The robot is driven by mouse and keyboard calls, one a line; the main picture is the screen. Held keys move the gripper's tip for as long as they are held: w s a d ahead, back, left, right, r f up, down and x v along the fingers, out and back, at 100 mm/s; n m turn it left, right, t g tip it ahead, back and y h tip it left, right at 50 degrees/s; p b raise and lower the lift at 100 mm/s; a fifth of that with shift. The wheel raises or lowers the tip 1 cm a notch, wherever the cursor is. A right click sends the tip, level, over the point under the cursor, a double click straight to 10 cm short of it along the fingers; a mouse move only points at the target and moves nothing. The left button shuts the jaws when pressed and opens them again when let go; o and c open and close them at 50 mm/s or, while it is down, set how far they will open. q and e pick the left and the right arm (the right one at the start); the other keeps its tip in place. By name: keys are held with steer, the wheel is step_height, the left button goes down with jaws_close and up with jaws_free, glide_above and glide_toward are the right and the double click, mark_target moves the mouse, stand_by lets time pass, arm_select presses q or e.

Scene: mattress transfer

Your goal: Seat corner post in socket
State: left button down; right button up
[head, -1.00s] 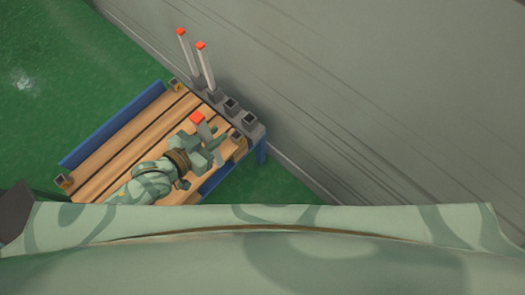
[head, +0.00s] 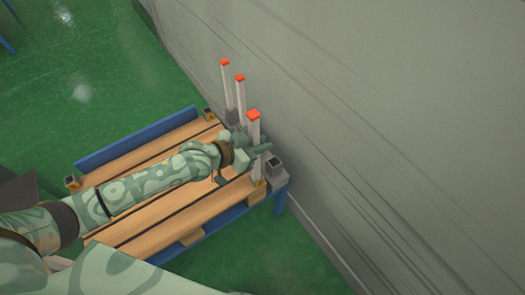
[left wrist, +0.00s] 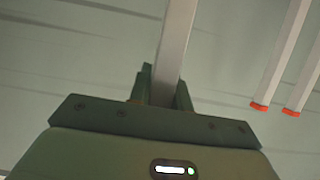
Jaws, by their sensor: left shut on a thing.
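My left gripper (head: 256,151) is shut on a pale grey corner post (head: 254,132) with a red top. It holds the post roughly upright at the bed frame's right corner. The post's lower end meets a small yellowish corner socket (head: 259,184) in the picture; I cannot tell whether it is inside or just above. The left wrist view shows the post (left wrist: 177,45) between the fingers (left wrist: 160,92). Other corner sockets show at the back (head: 208,114) and left (head: 72,182) of the slatted bed frame (head: 140,153). My right gripper is not in view.
Two more red-topped posts (head: 226,88) (head: 240,100) stand in a grey rack along the bed's end. An empty dark rack holder (head: 275,166) is right of the held post. A grey wall (head: 400,130) rises close behind. Green floor (head: 80,90) is clear at left.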

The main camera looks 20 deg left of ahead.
arm_select(q)
steer(key=f+b, duration=0.1)
steer(key=f, duration=0.1)
steer(key=w+f+b, duration=0.1)
steer(key=f, duration=0.1)
steer(key=c, duration=1.3)
jaws_free()
steer(key=shift+s, duration=0.1)
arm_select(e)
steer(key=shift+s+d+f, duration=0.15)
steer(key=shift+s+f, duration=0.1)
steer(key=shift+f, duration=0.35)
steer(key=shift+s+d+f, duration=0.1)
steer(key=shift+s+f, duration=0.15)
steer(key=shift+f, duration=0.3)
arm_select(q)
steer(key=shift+r, duration=0.1)
steer(key=p+v, duration=0.4)
steer(key=v, duration=0.8)
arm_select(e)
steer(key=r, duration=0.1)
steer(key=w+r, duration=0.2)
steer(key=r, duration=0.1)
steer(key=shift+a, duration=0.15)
